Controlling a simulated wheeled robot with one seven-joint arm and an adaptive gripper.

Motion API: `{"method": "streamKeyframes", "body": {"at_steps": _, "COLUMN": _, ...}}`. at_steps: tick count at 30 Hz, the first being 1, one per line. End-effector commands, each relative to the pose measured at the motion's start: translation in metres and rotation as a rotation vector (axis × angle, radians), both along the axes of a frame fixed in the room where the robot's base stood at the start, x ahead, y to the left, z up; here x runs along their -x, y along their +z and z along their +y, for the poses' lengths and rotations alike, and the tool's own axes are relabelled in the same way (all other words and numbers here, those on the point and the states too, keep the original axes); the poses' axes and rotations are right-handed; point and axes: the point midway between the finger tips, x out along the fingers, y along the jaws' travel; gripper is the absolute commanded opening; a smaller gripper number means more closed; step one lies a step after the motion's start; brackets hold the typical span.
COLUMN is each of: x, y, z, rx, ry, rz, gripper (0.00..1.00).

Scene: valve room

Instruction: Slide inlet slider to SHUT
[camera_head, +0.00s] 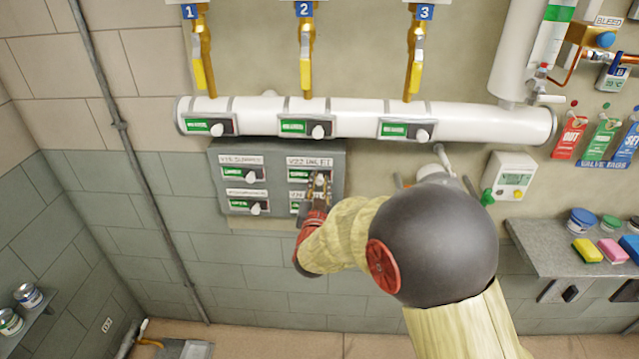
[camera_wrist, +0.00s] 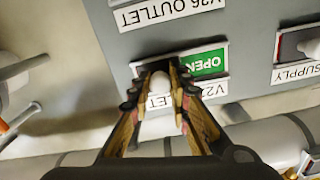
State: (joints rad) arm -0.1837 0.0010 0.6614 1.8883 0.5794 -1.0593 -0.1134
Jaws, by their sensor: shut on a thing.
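The inlet slider, labelled V22 INLET in the head view, is the upper right one on a grey panel (camera_head: 277,152). Its green window (camera_head: 298,175) shows left of my gripper (camera_head: 319,184). The wrist view sees the panel upside down. There a green plate (camera_wrist: 204,63) reads OPEN, and the white slider knob (camera_wrist: 160,84) sits beside it. My gripper (camera_wrist: 159,76) is shut on the knob, with one finger on each side. The fingers cover part of the V22 label and the slot.
The panel's left sliders (camera_head: 252,176) are clear of my arm; the V26 OUTLET label (camera_wrist: 154,12) marks its lower right one, partly hidden. A white pipe (camera_head: 360,117) with three sliders runs just above. A grey shelf (camera_head: 540,262) juts out at right.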

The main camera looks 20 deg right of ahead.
Motion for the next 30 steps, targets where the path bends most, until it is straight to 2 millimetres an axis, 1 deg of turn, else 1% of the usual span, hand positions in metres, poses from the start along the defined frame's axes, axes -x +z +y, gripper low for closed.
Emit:
{"method": "streamKeyframes", "body": {"at_steps": 1, "x": 0.000, "y": 0.000, "z": 0.000, "rx": 0.000, "ry": 0.000, "rz": 0.000, "gripper": 0.11}}
{"method": "streamKeyframes", "body": {"at_steps": 7, "x": 0.000, "y": 0.000, "z": 0.000, "rx": 0.000, "ry": 0.000, "rz": 0.000, "gripper": 0.00}}
{"method": "streamKeyframes", "body": {"at_steps": 24, "x": 0.000, "y": 0.000, "z": 0.001, "rx": 0.000, "ry": 0.001, "rz": 0.000, "gripper": 0.00}}
{"method": "streamKeyframes", "body": {"at_steps": 26, "x": -0.002, "y": 0.000, "z": 0.006, "rx": 0.000, "ry": 0.003, "rz": -0.001, "gripper": 0.00}}
{"method": "streamKeyframes", "body": {"at_steps": 29, "x": -0.007, "y": -0.001, "z": 0.022, "rx": 0.001, "ry": 0.005, "rz": -0.002, "gripper": 0.00}}
{"method": "streamKeyframes", "body": {"at_steps": 30, "x": -0.010, "y": -0.001, "z": 0.031, "rx": 0.000, "ry": 0.006, "rz": -0.002, "gripper": 0.00}}
